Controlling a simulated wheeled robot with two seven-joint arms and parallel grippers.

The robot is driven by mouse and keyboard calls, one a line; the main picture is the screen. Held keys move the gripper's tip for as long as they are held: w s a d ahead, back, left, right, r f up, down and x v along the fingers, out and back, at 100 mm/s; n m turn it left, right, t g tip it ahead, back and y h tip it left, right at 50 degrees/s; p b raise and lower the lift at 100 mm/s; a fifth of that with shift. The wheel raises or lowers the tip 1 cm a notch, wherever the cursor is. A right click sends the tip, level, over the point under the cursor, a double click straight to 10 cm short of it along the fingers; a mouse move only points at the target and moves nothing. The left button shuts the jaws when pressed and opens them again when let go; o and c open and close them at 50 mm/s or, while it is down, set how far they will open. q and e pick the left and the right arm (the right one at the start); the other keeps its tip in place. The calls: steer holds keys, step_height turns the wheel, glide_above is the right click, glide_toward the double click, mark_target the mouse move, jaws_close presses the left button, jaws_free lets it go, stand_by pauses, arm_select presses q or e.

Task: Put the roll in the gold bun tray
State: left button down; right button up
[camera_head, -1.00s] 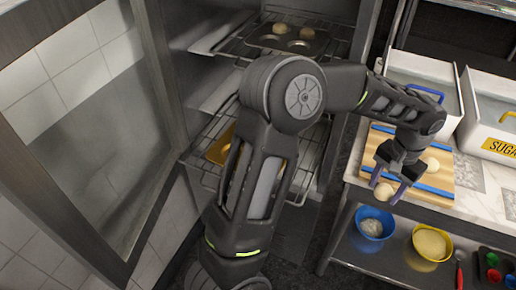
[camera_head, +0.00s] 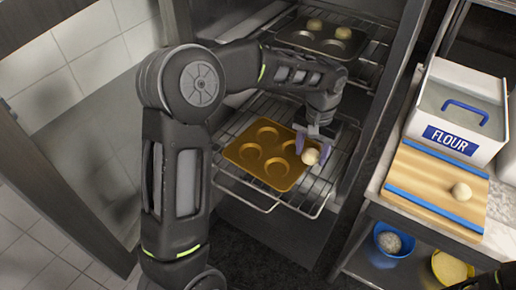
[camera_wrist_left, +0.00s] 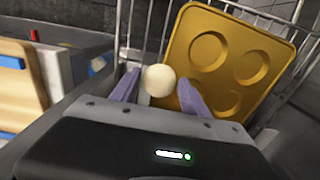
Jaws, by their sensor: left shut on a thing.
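My left gripper (camera_head: 308,153) is shut on a pale round roll (camera_head: 310,156), held between its purple fingertips. The gold bun tray (camera_head: 269,152) lies on a pulled-out wire rack, and its round cups look empty. In the head view the roll overlaps the tray's right edge; its height above the tray is hard to tell. In the left wrist view the roll (camera_wrist_left: 159,80) sits between the fingers, beside the lower left edge of the gold tray (camera_wrist_left: 222,76). My right gripper is not in view.
The open door (camera_head: 50,195) stands at the left. At the right are a flour bin (camera_head: 460,110), a cutting board (camera_head: 425,180) with another roll (camera_head: 462,191), and bowls (camera_head: 394,240) below.

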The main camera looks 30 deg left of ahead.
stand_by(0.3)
arm_select(q)
steer(key=a+n, duration=0.2)
steer(key=n, duration=0.2)
steer(key=a+r+n+b, duration=0.1)
steer(key=a+n, duration=0.2)
steer(key=n, duration=0.1)
steer(key=s+a+r+n+b, duration=0.1)
steer(key=a+n, duration=0.2)
steer(key=n, duration=0.1)
steer(key=shift+a+r+n, duration=0.15)
steer(key=shift+a+n, duration=0.05)
steer(key=shift+n, duration=0.2)
steer(key=s+a+r+n+b, duration=0.2)
steer(key=a+n, duration=0.6)
steer(key=n, duration=0.7)
steer(key=shift+s+a+r, duration=0.2)
steer(key=shift+s+r, duration=0.35)
steer(key=shift+r, duration=0.2)
glide_above(252, 154)
steer(key=shift+w+f, duration=0.1)
steer(key=shift+f, duration=3.05)
steer(key=shift+f, duration=0.1)
